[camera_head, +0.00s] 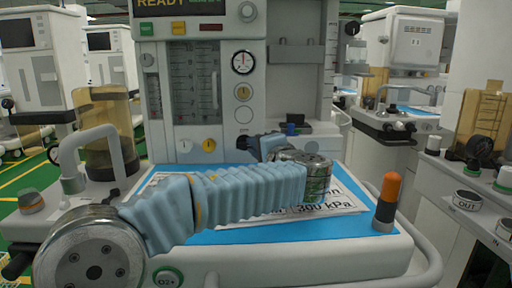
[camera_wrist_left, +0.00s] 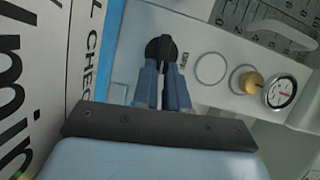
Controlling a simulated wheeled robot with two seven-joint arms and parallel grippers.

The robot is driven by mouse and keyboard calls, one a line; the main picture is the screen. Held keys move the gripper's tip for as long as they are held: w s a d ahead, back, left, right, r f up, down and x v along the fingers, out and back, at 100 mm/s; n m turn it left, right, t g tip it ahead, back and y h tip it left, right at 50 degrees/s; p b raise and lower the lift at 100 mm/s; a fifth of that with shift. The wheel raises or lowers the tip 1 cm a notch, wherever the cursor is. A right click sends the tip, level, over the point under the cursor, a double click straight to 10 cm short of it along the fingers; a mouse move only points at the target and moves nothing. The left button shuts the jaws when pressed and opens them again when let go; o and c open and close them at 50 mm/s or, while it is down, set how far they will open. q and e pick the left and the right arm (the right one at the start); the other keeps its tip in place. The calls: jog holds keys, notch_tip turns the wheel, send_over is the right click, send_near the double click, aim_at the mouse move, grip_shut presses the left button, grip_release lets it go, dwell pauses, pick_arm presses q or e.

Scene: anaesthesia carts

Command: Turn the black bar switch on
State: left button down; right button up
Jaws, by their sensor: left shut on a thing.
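The black bar switch (camera_wrist_left: 161,47) is a round black knob with a raised bar, at the upper middle of the left wrist view. My left gripper (camera_wrist_left: 164,88) is shut on its bar, one finger on each side. The bar runs roughly up and down in that view, and small lettering sits just right of the knob. In the head view my left gripper (camera_head: 256,144) reaches the grey panel below the column of dials, partly behind my own wrist. The switch is mostly hidden there. My right gripper is in neither view.
A blue tray surface (camera_head: 230,236) with a printed sheet (camera_head: 345,203) lies below my arm. An orange-topped cylinder (camera_head: 388,190) stands at its right. A round gauge (camera_head: 243,62) and a yellow knob (camera_head: 243,92) sit above the switch. An amber canister (camera_head: 108,130) stands left.

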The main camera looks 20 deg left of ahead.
pick_arm(q)
jog(key=c, duration=1.2)
grip_release()
jog(key=shift+o, duration=0.2)
jog(key=shift+d, duration=0.1)
jog(key=b+v, duration=0.1)
jog(key=v, duration=1.2)
jog(key=shift+s+d+f, duration=0.1)
jog(key=shift+s+d, duration=0.15)
jog(key=shift+s, duration=0.05)
